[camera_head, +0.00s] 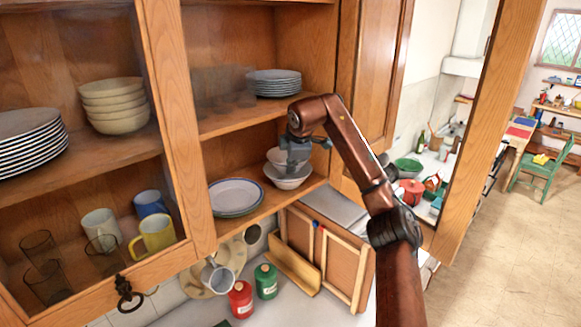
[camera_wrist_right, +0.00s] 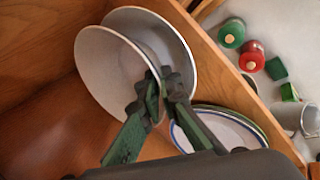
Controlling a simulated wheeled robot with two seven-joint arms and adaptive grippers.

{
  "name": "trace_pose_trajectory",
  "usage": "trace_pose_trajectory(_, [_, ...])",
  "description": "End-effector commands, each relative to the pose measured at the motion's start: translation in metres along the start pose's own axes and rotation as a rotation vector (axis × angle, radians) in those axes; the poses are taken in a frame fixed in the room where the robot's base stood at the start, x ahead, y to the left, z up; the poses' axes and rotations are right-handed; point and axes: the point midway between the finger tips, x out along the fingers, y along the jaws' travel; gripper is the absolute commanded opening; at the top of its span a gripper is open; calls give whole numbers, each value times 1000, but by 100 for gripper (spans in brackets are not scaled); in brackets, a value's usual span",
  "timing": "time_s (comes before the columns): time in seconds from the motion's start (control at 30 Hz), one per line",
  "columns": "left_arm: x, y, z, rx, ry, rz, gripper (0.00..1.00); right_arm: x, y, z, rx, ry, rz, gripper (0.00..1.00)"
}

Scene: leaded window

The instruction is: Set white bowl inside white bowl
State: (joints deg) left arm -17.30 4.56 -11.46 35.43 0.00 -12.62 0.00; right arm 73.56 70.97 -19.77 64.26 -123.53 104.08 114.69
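Two white bowls are on the cabinet's lower shelf. The upper white bowl (camera_head: 276,155) sits in or just over the lower white bowl (camera_head: 289,182); contact between them is unclear. In the right wrist view the upper bowl (camera_wrist_right: 105,75) is nearer and tilted relative to the lower bowl (camera_wrist_right: 176,42), overlapping it. My right gripper (camera_head: 296,158) is at the upper bowl's right side. In the wrist view its fingertips (camera_wrist_right: 163,88) are closed on that bowl's rim. The fingers hide part of both bowls. My left gripper is not in view.
A stack of blue-rimmed plates (camera_head: 236,197) lies left of the bowls on the same shelf. More plates (camera_head: 273,83) and glasses stand on the shelf above. The open wooden door (camera_head: 373,80) is to the right. Red (camera_head: 240,299) and green (camera_head: 266,281) canisters stand on the counter below.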

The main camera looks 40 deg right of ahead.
Motion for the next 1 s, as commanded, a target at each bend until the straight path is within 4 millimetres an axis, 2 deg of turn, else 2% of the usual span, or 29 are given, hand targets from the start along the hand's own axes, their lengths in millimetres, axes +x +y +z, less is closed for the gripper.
trace_pose_trajectory(0.7, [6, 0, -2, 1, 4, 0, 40, 9, -6, 1, 1, 0, 2, 0])
trace_pose_trajectory(0.8, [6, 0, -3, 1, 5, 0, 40, 9, -6, 1, 1, -1, 0, 10])
trace_pose_trajectory(1.0, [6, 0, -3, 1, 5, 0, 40, 9, -6, 1, 1, 0, 0, 22])
